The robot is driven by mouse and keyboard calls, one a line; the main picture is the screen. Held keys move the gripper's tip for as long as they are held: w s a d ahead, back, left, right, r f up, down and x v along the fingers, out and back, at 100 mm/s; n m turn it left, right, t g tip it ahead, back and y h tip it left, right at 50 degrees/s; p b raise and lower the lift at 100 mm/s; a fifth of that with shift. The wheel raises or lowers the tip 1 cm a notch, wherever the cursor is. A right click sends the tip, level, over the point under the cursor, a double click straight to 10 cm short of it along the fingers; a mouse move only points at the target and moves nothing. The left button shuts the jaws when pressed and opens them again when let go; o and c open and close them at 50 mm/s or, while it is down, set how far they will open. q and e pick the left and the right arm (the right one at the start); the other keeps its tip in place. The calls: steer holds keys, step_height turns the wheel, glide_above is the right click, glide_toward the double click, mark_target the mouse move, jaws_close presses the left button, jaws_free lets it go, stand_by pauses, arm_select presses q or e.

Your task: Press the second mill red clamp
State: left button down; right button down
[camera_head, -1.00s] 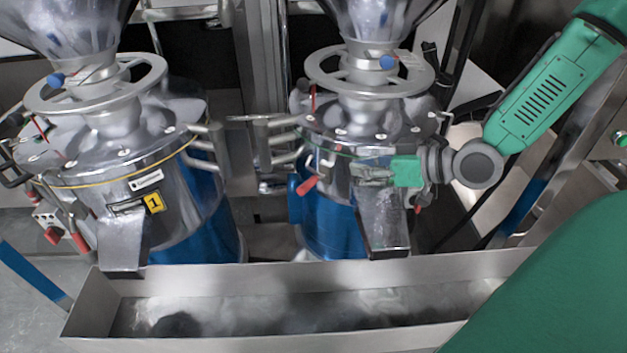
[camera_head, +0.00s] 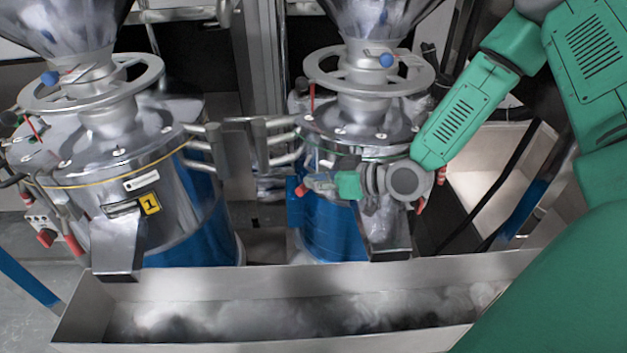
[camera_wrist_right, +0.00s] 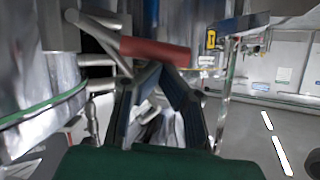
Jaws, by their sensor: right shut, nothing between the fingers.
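The second mill (camera_head: 330,232) is the right one in the head view, a steel grinder on a blue body. Its left red clamp (camera_head: 303,188) has a short red handle beside the front of the mill. My right gripper (camera_head: 322,184) is in front of the mill, its tip close to this clamp. In the right wrist view the red clamp handle (camera_wrist_right: 155,52) lies crosswise just beyond the fingertips (camera_wrist_right: 160,68). The fingers meet and hold nothing. I cannot tell whether they touch the handle. Another red handle (camera_head: 421,205) shows at the mill's right side. My left gripper is out of view.
The first mill (camera_head: 105,165), labelled 1, stands on the left with its own red clamps. A long metal trough (camera_head: 200,285) runs along the front below both spouts. The second mill's spout (camera_head: 388,235) is just below my right wrist. Bars and hinges fill the space between mills.

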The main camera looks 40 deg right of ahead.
steer(key=shift+d, duration=0.2)
steer(key=shift+f, duration=0.15)
steer(key=f+n+b, duration=0.1)
steer(key=a+f+n+h+b, duration=0.1)
steer(key=a+f+n+t+h+b, duration=0.1)
steer(key=f+b, duration=0.1)
steer(key=shift+s, duration=0.4)
steer(key=shift+d, duration=0.1)
steer(key=shift+d+f, duration=0.1)
steer(key=shift+d, duration=0.05)
stand_by(0.6)
